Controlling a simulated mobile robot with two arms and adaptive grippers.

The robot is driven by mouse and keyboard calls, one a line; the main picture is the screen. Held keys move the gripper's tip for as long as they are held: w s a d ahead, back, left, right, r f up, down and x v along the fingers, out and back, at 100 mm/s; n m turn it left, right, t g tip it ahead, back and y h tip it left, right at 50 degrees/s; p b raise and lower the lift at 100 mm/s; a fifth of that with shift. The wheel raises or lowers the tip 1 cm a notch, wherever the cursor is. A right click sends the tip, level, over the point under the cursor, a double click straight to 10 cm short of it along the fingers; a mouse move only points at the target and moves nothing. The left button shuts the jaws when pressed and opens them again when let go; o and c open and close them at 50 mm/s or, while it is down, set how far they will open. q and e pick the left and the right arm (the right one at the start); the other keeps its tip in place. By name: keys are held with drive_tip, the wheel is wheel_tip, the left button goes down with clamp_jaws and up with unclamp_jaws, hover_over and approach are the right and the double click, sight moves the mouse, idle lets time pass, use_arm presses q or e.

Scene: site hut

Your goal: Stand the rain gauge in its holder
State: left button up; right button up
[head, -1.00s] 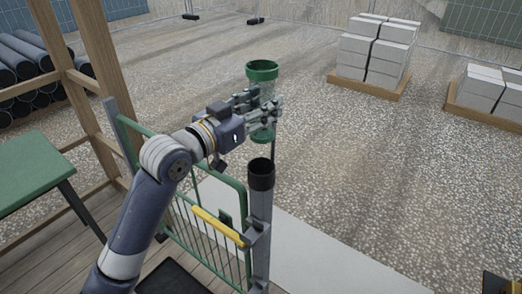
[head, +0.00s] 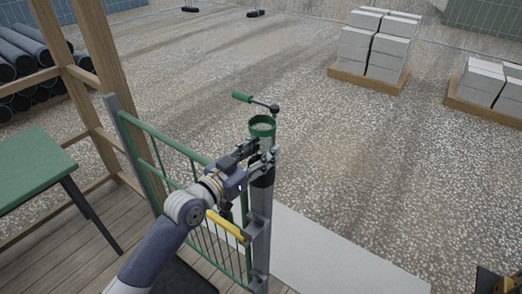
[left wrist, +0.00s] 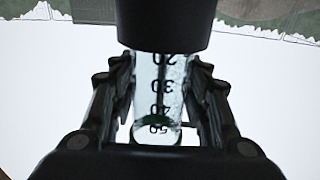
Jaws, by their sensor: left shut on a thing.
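The rain gauge is a clear tube with a green rim (head: 262,126), upright above a grey post in the head view. My left gripper (head: 262,160) is shut on its tube. The holder, a black cup (head: 263,180) on top of the post, is directly below the fingers. In the left wrist view the tube (left wrist: 158,90) shows upside-down scale marks between my fingers (left wrist: 160,100). The black cup (left wrist: 165,25) covers its lower end, which seems to be inside; how deep is hidden.
A green gate (head: 180,165) with a yellow handle (head: 228,226) stands left of the post. A green-handled crank (head: 255,102) is just behind the gauge. A green table (head: 25,170) is at left; block pallets (head: 378,50) are far right. Open gravel lies beyond.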

use_arm(q)
drive_tip(key=shift+f+b, duration=0.25)
drive_tip(key=shift+b, duration=0.05)
drive_tip(key=o, duration=1.1)
drive_tip(key=shift+r, duration=0.2)
